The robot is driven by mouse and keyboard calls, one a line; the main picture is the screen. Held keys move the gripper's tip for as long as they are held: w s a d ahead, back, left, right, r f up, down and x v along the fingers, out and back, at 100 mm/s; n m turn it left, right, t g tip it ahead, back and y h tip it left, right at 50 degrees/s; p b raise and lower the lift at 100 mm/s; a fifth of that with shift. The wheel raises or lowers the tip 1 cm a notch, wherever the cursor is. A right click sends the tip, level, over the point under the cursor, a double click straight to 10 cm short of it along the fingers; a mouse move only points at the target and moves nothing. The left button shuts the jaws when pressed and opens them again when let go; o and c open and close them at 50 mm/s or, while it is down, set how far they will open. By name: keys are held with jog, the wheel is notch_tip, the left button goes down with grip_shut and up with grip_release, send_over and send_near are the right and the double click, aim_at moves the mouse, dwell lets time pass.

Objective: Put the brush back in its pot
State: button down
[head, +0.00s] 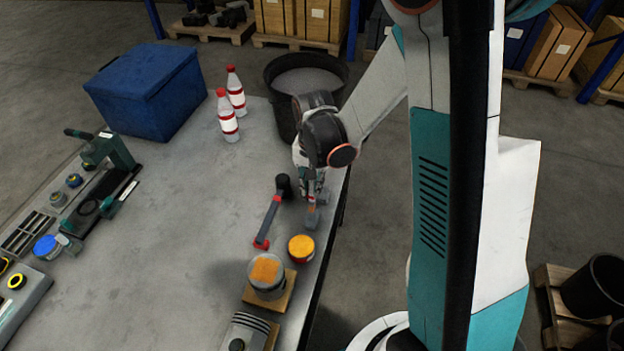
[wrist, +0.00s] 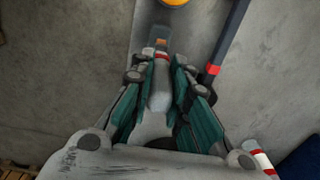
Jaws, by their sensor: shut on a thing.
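My gripper (head: 312,192) is shut on the brush (head: 311,219), above the right edge of the grey bench. In the wrist view, my gripper (wrist: 160,72) has its teal fingers on both sides of the brush (wrist: 161,44). The brush's grey end, with an orange part, points away from my palm; its handle is partly hidden by the fingers. A small round pot (head: 301,249) with a yellow-orange top and red side stands just nearer than the brush, apart from it. The pot's edge (wrist: 174,2) also shows at the top of the wrist view.
A black and red long-handled tool (head: 270,216) lies left of the brush. A grey cylinder with an orange top (head: 266,276) stands on a wooden block nearer. Two bottles (head: 228,118), a blue box (head: 148,92) and a dark bin (head: 330,80) are farther off. The bench middle is clear.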

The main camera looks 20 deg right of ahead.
aim_at(312, 202)
jog(key=shift+f+b, duration=0.75)
jog(key=shift+f, duration=0.25)
jog(key=shift+f+b, duration=0.15)
jog(key=shift+b, duration=0.25)
jog(key=shift+f+b, duration=2.85)
jog(key=shift+f, duration=0.15)
jog(key=c, duration=1.5)
grip_release()
jog(key=shift+o, duration=0.2)
jog(key=shift+r, duration=0.1)
notch_tip(312, 202, up, 12)
jog(key=shift+s+f, duration=0.1)
